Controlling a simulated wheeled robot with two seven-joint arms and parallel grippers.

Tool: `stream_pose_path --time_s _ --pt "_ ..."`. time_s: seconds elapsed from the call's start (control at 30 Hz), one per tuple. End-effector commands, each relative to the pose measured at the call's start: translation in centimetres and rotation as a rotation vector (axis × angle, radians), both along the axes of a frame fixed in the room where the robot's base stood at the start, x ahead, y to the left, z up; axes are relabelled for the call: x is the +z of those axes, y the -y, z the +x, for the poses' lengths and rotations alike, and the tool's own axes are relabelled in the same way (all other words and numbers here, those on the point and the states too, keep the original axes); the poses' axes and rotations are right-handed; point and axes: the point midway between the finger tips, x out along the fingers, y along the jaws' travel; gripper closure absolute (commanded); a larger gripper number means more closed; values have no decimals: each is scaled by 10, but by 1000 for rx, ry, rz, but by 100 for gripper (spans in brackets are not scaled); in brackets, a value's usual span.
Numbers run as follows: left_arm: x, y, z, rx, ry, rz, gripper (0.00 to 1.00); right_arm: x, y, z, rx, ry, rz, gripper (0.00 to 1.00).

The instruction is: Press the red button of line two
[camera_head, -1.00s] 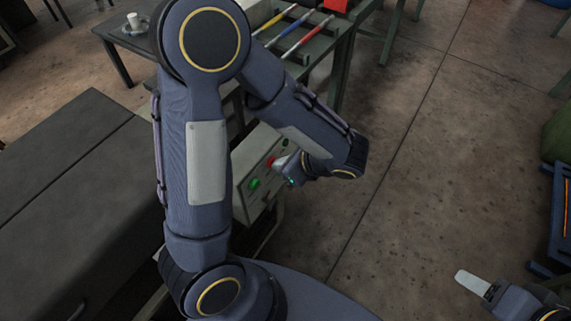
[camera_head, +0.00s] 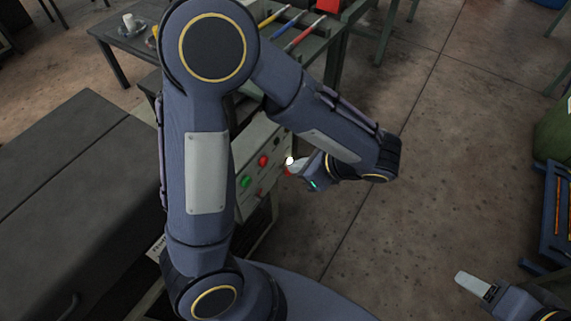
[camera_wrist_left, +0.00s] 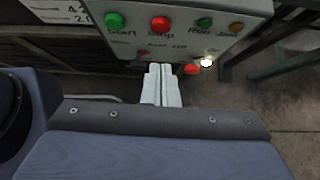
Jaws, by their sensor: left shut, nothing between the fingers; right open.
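A pale control box (camera_head: 240,152) carries the buttons. In the left wrist view its face (camera_wrist_left: 180,45) shows a large green button (camera_wrist_left: 114,20), a large red button (camera_wrist_left: 160,24) with blurred lettering below, and a lower red button (camera_wrist_left: 191,69) beside a glowing white lamp (camera_wrist_left: 206,62). I cannot read which button is line two's. The large red button also shows in the head view (camera_head: 263,160). My left gripper (camera_wrist_left: 161,72) is shut and empty, its tips just left of the lower red button in the wrist view; contact cannot be judged. My right gripper (camera_head: 473,283) is open, away from the box.
A dark cabinet (camera_head: 65,190) stands at the left. A green table (camera_head: 335,45) with coloured rods is behind the box. A blue rack (camera_head: 550,215) stands at the right edge. Bare floor (camera_head: 430,150) lies right of the box.

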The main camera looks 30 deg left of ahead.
Motion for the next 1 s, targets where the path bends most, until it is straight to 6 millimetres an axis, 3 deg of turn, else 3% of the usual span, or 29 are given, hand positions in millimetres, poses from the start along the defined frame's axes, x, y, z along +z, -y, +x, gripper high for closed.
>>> stream_pose_path --time_s 0.1,0.3,1.0 --pt "16 17 -1 -4 3 -3 100 2 0 0 0 0 0 44" --pt "28 29 -2 -3 1 -3 100 3 0 0 0 0 0 44" --pt "29 30 -2 -4 0 -3 100 3 0 0 0 0 0 44"
